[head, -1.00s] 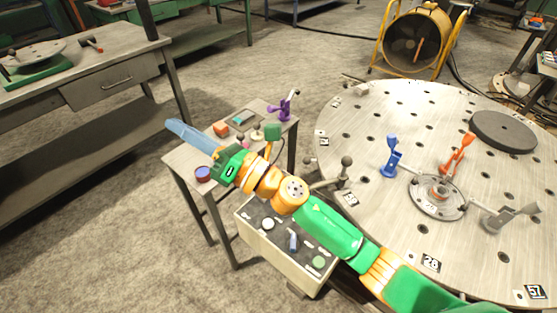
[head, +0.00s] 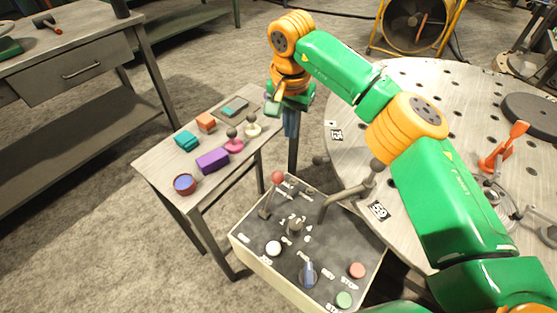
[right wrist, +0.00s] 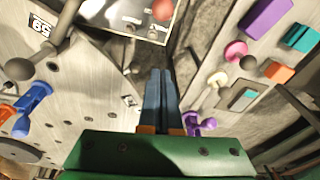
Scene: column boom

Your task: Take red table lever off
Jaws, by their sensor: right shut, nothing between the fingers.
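A lever with a red ball knob (head: 277,177) stands on the control box (head: 262,262), tilted slightly toward the picture's right. The knob also shows at the top of the right wrist view (right wrist: 162,10), beyond the fingertips. My right gripper (head: 291,130) points down between the small table and the round table, behind the control box and apart from the knob. Its blue fingers are shut and empty in the right wrist view (right wrist: 160,75). My left gripper is not in view.
The small table (head: 150,160) holds several coloured blocks and knobs. The round table (head: 345,135) at right carries an orange-red clamp (head: 503,148). The panel has white, red and green buttons.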

